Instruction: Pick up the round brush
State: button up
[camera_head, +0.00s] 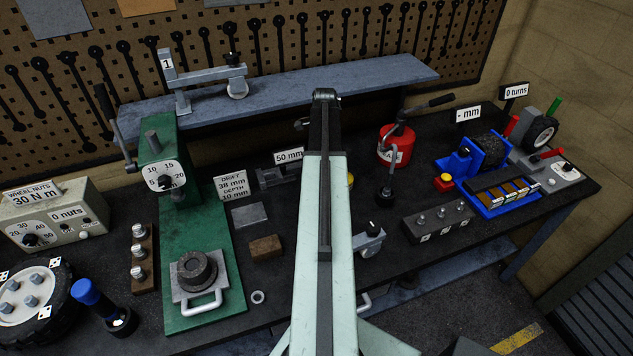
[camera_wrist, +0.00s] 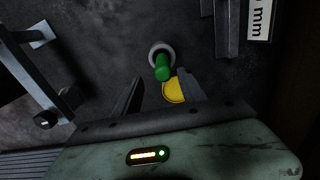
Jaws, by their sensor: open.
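In the wrist view a green upright handle (camera_wrist: 162,68) stands in a round grey collar on the dark bench; it may be the round brush, but no bristles show. A yellow rounded thing (camera_wrist: 174,91) lies beside it, partly covered by a finger. My gripper (camera_wrist: 158,92) is open and empty, its dark left finger and grey right finger apart, just short of the green handle in the picture. In the head view my arm hides the gripper and the green handle; only a sliver of the yellow thing (camera_head: 350,181) shows at its right edge.
A "50 mm" sign (camera_head: 289,156) stands left of my arm. A grey gauge with a black knob (camera_head: 369,240) sits right of it. A red can (camera_head: 396,146) stands farther right. A green press (camera_head: 170,230) is at left, and a grey shelf (camera_head: 300,88) runs behind.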

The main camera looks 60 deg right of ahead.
notch_tip(320, 180, down, 3)
jog(key=shift+w+r+b, duration=0.15)
jog(key=shift+r+b, duration=0.05)
jog(key=shift+b, duration=0.85)
jog(key=shift+w+a, duration=0.1)
jog(key=shift+w, duration=0.05)
notch_tip(320, 180, down, 5)
jog(key=b, duration=0.5)
jog(key=shift+w+f, duration=0.15)
jog(key=shift+f, duration=0.05)
jog(key=shift+r, duration=0.2)
grip_shut()
